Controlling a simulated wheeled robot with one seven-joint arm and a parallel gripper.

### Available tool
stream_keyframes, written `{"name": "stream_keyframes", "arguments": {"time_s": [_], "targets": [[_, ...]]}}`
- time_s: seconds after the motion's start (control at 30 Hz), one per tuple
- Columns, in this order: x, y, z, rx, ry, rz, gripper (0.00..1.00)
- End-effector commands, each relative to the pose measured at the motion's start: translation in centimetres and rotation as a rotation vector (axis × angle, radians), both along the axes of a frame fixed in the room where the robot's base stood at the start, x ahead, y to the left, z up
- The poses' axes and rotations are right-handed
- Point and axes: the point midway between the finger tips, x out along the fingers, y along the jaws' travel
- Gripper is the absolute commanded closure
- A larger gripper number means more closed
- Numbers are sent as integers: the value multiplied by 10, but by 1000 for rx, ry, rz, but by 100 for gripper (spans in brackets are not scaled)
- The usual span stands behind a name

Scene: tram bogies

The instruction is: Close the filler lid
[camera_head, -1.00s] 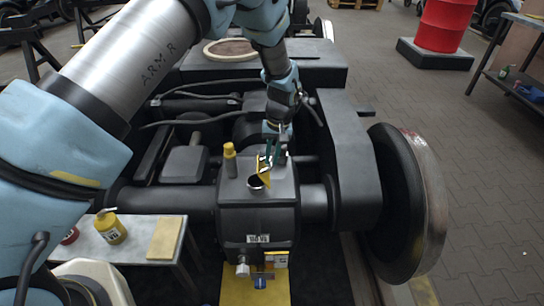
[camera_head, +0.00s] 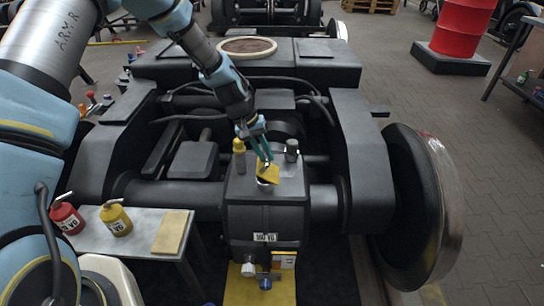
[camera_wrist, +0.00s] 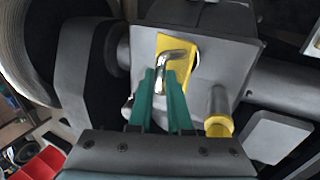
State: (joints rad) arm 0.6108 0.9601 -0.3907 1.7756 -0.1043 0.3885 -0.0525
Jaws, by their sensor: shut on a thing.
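The filler lid (camera_head: 269,174) is a small yellow plate on top of the grey gearbox housing (camera_head: 262,215). It is tilted low over the dark round filler opening, covering most of it. In the wrist view the yellow lid (camera_wrist: 188,84) carries a shiny bent metal handle (camera_wrist: 176,57). My gripper (camera_head: 265,158) reaches down from behind the housing. Its teal fingers (camera_wrist: 163,78) are shut on the metal handle. The fingers hide part of the lid, and I cannot tell whether its front edge touches the rim.
A yellow-capped post (camera_head: 239,146) and a grey cylinder (camera_head: 292,149) stand on the housing beside my gripper. A side table (camera_head: 197,237) at left holds a red can (camera_head: 67,218) and a yellow can (camera_head: 116,218). A large wheel (camera_head: 415,210) stands at right.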

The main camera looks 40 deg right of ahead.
Motion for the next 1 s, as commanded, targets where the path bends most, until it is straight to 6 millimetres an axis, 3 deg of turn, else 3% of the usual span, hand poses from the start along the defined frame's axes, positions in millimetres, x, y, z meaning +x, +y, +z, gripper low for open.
{"name": "stream_keyframes", "arguments": {"time_s": [0.7,1.0], "targets": [[29,35,-38,-393,324,5,100],[32,40,-45,-395,325,-2,100]]}}
